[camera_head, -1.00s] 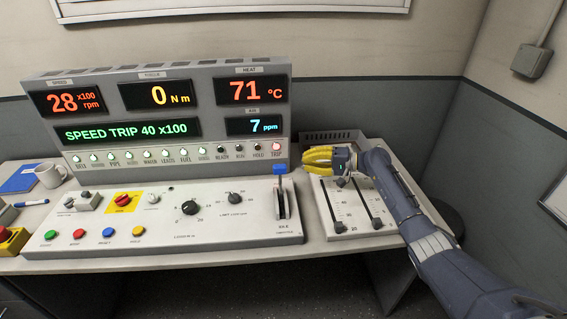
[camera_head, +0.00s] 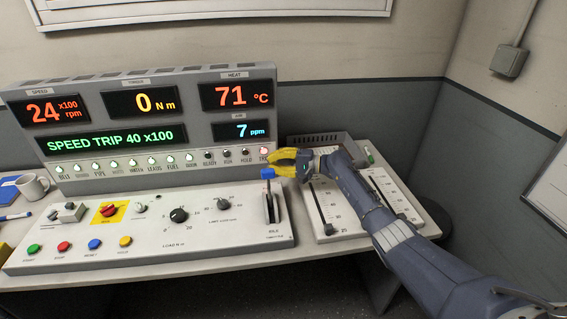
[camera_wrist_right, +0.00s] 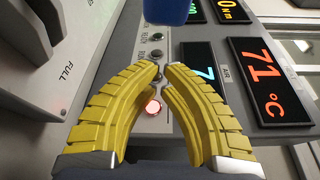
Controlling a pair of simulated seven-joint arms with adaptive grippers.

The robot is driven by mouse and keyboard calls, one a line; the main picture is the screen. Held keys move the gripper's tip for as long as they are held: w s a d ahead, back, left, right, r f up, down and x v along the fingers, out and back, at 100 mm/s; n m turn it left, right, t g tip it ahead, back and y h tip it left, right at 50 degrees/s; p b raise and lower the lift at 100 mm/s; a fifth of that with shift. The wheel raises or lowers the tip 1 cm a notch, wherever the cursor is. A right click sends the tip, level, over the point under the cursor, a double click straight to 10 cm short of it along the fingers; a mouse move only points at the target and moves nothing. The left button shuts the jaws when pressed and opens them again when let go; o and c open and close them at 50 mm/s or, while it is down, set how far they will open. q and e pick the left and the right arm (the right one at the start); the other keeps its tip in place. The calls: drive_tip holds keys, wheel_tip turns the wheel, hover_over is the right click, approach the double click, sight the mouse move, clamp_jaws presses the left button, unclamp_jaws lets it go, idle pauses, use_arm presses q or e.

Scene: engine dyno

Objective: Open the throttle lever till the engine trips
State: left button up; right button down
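The throttle lever has a blue knob (camera_head: 268,173) and stands in a slotted housing at the console's right end, at the far end of its slot. In the right wrist view the blue knob (camera_wrist_right: 172,8) shows at the top edge, beyond the fingertips. My right gripper (camera_head: 277,161) has yellow fingers, open and empty, just right of and behind the knob. In the wrist view its fingertips (camera_wrist_right: 163,66) are a small gap apart. The trip lamp (camera_wrist_right: 153,107) glows red between the fingers. The green display (camera_head: 112,139) reads SPEED TRIP 40 x100. My left gripper is out of view.
The speed display (camera_head: 48,110) reads 24 x100 rpm; torque reads 0, heat 71 and air 7 ppm. A slider panel (camera_head: 345,222) lies under my right forearm. A mug (camera_head: 31,186) stands at the left. Several coloured buttons line the console's front.

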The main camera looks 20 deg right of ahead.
drive_tip(key=shift+s+a+r, duration=0.1)
drive_tip(key=shift+s+a, duration=0.05)
drive_tip(key=shift+s, duration=0.5)
drive_tip(key=shift+s+a+r, duration=0.1)
drive_tip(key=shift+s+r, duration=0.05)
drive_tip(key=shift+s, duration=0.45)
drive_tip(key=shift+s+a+r, duration=0.1)
drive_tip(key=shift+s+a, duration=0.05)
drive_tip(key=shift+s, duration=0.5)
